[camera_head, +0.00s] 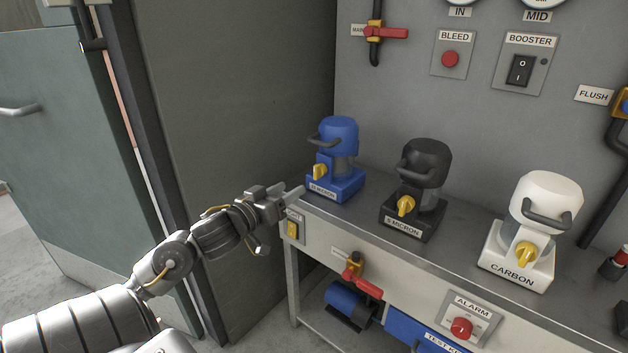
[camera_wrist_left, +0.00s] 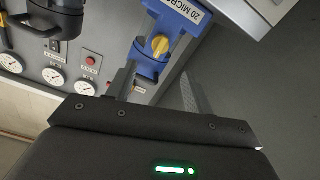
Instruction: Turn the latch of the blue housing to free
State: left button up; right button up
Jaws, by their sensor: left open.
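The blue housing (camera_head: 338,135) stands at the left end of the grey bench, with a carrying handle and a small label. Its yellow latch (camera_head: 320,171) is on its front, tilted from upright. My left gripper (camera_head: 292,192) is open and empty, just left of and in front of the blue base, apart from the latch. In the left wrist view the blue housing (camera_wrist_left: 180,22) appears turned over, labelled "20 MICR…", and the yellow latch (camera_wrist_left: 160,45) shows beyond the open left gripper (camera_wrist_left: 160,88). My right gripper is not in view.
A black housing (camera_head: 426,165) and a white CARBON housing (camera_head: 545,205) stand to the right on the bench (camera_head: 459,240), each with a yellow latch. A yellow switch (camera_head: 292,228) and a red-handled valve (camera_head: 362,284) are on the bench front. A dark panel (camera_head: 240,120) rises at left.

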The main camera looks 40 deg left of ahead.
aim_at(314, 173)
pick_arm(q)
jog(key=w+b, duration=0.1)
jog(key=w, duration=0.5)
jog(key=shift+a, duration=0.1)
jog(key=w, duration=0.3)
jog(key=shift+w, duration=0.2)
jog(key=shift+w+b, duration=0.3)
jog(key=shift+w, duration=0.35)
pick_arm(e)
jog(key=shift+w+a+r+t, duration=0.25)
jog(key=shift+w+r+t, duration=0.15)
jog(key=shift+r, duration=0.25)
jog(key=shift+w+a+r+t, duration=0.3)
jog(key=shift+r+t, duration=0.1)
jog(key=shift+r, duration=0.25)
pick_arm(q)
jog(key=shift+c, duration=0.2)
jog(key=c, duration=0.9)
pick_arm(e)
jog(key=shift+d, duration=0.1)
